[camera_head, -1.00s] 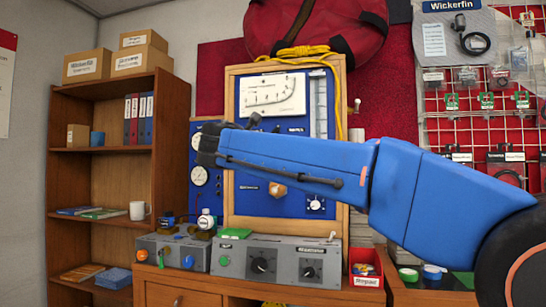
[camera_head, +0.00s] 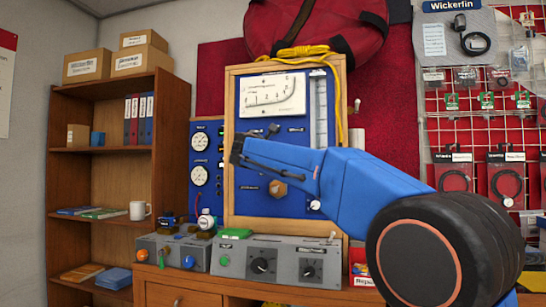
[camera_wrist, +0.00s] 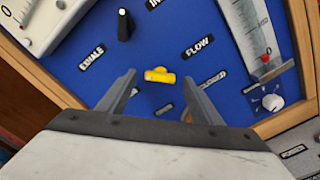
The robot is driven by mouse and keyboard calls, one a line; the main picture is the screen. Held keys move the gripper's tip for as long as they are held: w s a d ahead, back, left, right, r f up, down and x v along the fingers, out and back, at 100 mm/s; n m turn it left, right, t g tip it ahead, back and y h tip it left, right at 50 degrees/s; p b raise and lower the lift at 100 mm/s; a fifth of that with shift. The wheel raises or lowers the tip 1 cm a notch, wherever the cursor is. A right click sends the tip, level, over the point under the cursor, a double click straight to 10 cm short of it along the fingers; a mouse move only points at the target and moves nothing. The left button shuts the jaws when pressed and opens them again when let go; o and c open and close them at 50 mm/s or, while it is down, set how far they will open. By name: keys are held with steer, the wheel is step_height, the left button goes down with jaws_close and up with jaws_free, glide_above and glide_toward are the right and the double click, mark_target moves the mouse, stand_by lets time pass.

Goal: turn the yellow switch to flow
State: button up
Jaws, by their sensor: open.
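The yellow switch (camera_wrist: 159,75) is a small knob on the blue panel (camera_wrist: 235,95). In the wrist view it lies lengthwise, roughly across the picture, between my open fingers. My gripper (camera_wrist: 160,84) has one finger on each side of it, and I see gaps on both sides. The FLOW label (camera_wrist: 199,46) is up and right of the switch. Another label, seemingly CLOSED (camera_wrist: 208,77), is to its right, and one below it is too oblique to read. In the head view my gripper (camera_head: 237,150) is in front of the panel and the yellow switch is hidden.
A black switch (camera_wrist: 125,25) with an EXHALE label (camera_wrist: 91,60) is up and left. A white knob (camera_wrist: 273,102) is on the right, below a vertical scale. A brown knob (camera_head: 278,188) is low on the panel. Grey control boxes (camera_head: 270,260) stand on the bench below.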

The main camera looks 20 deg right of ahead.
steer(key=shift+x, duration=0.8)
steer(key=c, duration=1.1)
steer(key=shift+o, duration=0.2)
